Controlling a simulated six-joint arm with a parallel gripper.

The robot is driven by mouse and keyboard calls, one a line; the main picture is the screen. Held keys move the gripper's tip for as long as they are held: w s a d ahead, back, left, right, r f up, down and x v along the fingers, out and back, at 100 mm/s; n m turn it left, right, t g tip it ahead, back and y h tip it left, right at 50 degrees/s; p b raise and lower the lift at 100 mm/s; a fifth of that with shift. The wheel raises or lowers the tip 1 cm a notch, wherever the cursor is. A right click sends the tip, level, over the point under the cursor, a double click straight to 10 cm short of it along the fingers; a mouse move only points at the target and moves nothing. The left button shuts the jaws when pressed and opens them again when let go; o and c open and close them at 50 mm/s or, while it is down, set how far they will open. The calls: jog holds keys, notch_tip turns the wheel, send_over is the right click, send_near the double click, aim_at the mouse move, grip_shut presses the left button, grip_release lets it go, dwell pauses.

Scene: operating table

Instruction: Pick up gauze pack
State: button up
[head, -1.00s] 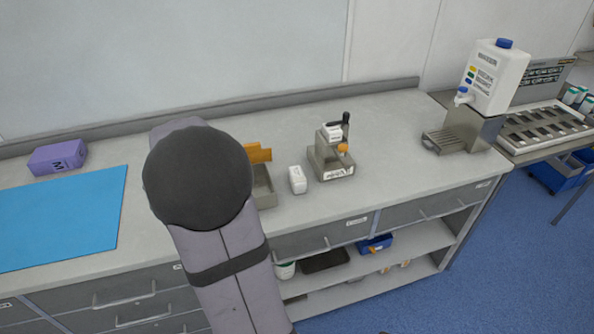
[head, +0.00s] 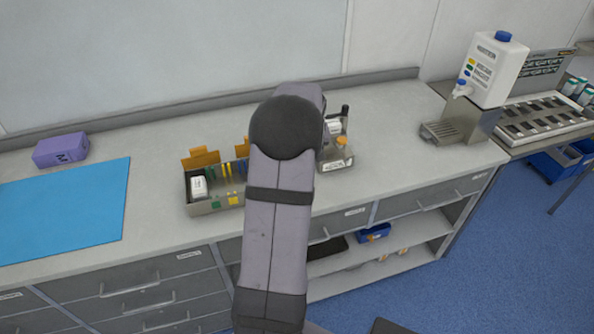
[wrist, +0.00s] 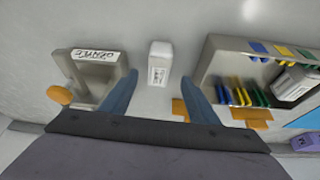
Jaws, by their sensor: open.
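A small white pack with a printed label, likely the gauze pack (wrist: 158,62), stands on the counter in the wrist view. The label is too small to read. My gripper (wrist: 158,80) is open, with its two blue-grey fingers apart and the pack lined up between and just beyond their tips. Nothing is held. In the head view my arm hides both the gripper and this pack. A similar white pack (head: 199,187) lies inside the metal tray (head: 214,209); it also shows in the wrist view (wrist: 297,84).
The tray with coloured dividers and orange tabs stands on one side of the loose pack. A metal device (head: 336,163) with an orange knob and black handle stands on the other. A purple box (head: 60,150) and blue mat (head: 65,212) lie far left.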

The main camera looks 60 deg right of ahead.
jog(key=shift+d+p+x, duration=0.2)
jog(key=shift+p+x, duration=1.55)
jog(key=shift+x, duration=1.65)
jog(key=shift+r, duration=0.1)
jog(key=c, duration=1.1)
